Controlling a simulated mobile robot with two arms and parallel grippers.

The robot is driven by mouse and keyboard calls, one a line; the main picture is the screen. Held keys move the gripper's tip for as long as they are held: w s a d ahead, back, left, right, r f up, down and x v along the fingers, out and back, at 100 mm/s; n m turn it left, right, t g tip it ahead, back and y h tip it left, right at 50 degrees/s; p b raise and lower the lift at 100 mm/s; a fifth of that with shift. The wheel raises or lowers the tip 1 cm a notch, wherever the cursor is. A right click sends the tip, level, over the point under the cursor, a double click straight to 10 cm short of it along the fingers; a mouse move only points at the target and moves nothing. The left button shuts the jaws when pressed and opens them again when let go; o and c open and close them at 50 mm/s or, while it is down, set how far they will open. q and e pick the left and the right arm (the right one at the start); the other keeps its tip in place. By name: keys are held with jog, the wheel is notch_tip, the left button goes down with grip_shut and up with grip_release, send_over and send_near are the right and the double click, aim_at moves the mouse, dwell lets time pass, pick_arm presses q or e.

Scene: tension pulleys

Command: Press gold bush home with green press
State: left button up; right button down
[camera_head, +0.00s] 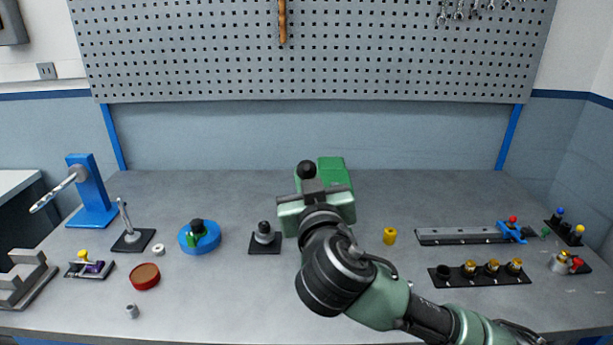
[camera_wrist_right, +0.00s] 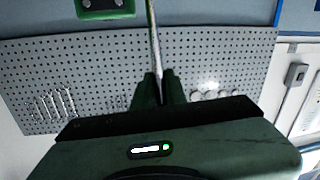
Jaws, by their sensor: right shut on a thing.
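The green press (camera_head: 331,170) stands at the middle of the bench, and its lower part is hidden behind my right arm. My right gripper (camera_head: 312,188) is in front of the press. In the right wrist view, my right gripper (camera_wrist_right: 160,90) is shut on the press's thin metal lever (camera_wrist_right: 153,40), which runs up between the fingers. A green part of the press (camera_wrist_right: 105,9) shows at the top. A black ball knob (camera_head: 306,169) shows beside the press head. I cannot see a gold bush in the press. My left gripper is out of view.
A yellow bush (camera_head: 390,236) stands right of my arm. A black rack (camera_head: 455,281) holds several gold-topped parts, with a long grey rail (camera_head: 460,236) behind it. Left are a black-knobbed stand (camera_head: 264,240), a blue disc (camera_head: 200,240) and a red round tray (camera_head: 145,277).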

dwell(0.7)
jog(key=p, duration=0.1)
jog(key=w+r+g+p, duration=0.1)
jog(key=p, duration=0.1)
jog(key=r+p, duration=0.1)
jog(key=shift+w+r+p, duration=0.25)
jog(key=shift+p, duration=0.15)
jog(key=w+g+p, duration=0.1)
jog(key=p, duration=0.2)
jog(key=w+r+g+p, duration=0.1)
jog(key=w+p, duration=0.1)
jog(key=p, duration=0.1)
jog(key=w+r+g+p, duration=0.1)
jog(key=p, duration=0.2)
jog(key=shift+w+r+m+g+h+p, duration=0.2)
jog(key=shift+w+m+g+h+p, duration=0.1)
jog(key=shift+g+h+p, duration=0.1)
jog(key=shift+w+f+p, duration=0.1)
jog(key=shift+w+p, duration=0.15)
jog(key=shift+p, duration=0.15)
jog(key=c, duration=1.5)
grip_release()
jog(key=shift+o, duration=0.2)
jog(key=shift+w+f, duration=0.1)
jog(key=shift+f, duration=0.05)
